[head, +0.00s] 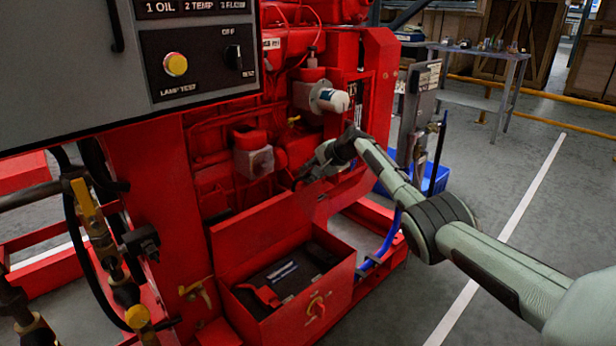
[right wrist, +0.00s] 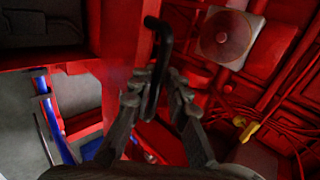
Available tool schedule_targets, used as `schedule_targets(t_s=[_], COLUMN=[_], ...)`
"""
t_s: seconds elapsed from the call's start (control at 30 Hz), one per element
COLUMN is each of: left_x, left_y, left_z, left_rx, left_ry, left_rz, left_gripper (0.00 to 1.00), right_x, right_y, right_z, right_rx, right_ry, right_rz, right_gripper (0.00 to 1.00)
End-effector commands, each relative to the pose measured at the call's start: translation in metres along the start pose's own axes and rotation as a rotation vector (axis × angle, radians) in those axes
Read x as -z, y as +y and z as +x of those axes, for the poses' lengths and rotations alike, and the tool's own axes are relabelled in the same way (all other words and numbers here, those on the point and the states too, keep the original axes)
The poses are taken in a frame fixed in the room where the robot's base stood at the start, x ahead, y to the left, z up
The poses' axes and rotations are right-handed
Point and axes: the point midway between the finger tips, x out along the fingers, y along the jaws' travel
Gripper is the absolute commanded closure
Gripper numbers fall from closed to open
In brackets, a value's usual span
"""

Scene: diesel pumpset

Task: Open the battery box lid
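The red battery box (head: 337,297) stands low at the centre of the head view. Its lid (head: 262,236) stands raised along the back edge, and the dark inside with a battery (head: 285,275) shows. In the right wrist view, the open box (right wrist: 75,57) is at upper left. My right gripper (head: 303,178) is above and behind the lid. In the right wrist view its fingers (right wrist: 157,80) are apart, on either side of a black bent handle (right wrist: 161,38). A gap shows beside the handle; contact is hard to judge. My left gripper is not in view.
A grey control panel (head: 130,80) overhangs the upper left. Red engine parts (head: 220,140) stand close behind the box. Hoses and brass valves (head: 95,225) are at left. A blue bin (head: 432,178) stands behind my right arm.

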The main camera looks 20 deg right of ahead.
Motion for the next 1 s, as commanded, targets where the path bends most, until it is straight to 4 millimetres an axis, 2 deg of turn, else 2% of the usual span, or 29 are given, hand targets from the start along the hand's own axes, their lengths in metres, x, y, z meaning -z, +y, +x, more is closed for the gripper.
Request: schedule_targets(t_s=[0.03, 0.1, 0.6, 0.77, 1.0], left_x=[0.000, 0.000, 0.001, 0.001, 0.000], left_y=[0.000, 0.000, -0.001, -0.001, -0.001], left_z=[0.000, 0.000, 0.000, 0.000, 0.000], left_rx=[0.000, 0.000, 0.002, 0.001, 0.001], left_ry=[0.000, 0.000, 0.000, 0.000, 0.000], left_rz=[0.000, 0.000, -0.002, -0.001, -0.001], left_gripper=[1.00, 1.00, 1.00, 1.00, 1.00], right_x=[0.001, 0.000, 0.000, 0.000, 0.001], right_y=[-0.001, 0.000, 0.003, 0.002, 0.001], right_z=[-0.001, 0.000, -0.004, -0.021, -0.068], right_rx=[0.002, 0.000, -0.004, -0.001, 0.000], right_ry=[0.001, 0.000, -0.002, 0.000, 0.003], right_rz=[0.000, 0.000, -0.002, -0.004, -0.004], right_gripper=[0.77, 0.70, 0.70, 0.70, 0.70])
